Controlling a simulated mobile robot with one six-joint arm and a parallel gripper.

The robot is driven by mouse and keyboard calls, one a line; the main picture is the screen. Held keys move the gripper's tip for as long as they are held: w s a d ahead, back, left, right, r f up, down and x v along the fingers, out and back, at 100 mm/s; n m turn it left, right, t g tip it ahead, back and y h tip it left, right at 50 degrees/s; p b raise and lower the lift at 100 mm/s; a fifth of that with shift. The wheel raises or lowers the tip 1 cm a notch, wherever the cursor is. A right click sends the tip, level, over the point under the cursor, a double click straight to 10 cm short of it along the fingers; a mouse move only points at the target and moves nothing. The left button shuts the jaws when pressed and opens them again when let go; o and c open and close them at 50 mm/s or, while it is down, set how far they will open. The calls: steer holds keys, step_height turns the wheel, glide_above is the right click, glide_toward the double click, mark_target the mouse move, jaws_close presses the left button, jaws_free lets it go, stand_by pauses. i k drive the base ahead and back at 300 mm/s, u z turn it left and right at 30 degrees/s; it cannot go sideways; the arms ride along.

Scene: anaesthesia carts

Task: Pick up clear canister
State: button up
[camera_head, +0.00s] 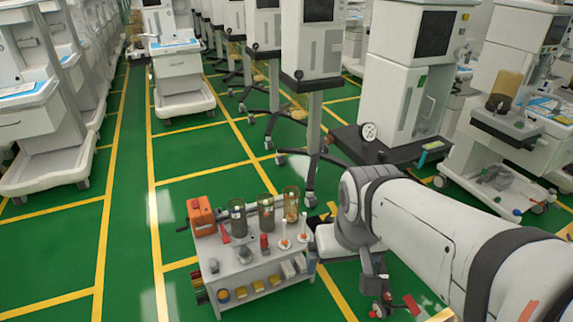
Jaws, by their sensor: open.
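Three see-through cylindrical canisters stand in a row on the top of a small white cart. The left canister (238,217) and the middle canister (266,213) look smoky grey; the right canister (291,204) looks amber. I cannot tell for sure which one is meant by clear. My arm comes in from the lower right, and its wrist is just right of the cart. My gripper (394,304) hangs low beside the cart's right side, small and partly unclear, open and apart from the canisters. It seems to hold nothing.
The small cart (262,265) also carries an orange box (201,216), two white stands with orange tips (284,236) and small items, with more on its lower shelf. Tall white machines stand behind and at right. Green floor is free to the left.

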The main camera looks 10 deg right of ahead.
mark_target(291, 204)
steer(key=z, duration=0.3)
steer(key=i, duration=1.75)
steer(key=u, duration=0.5)
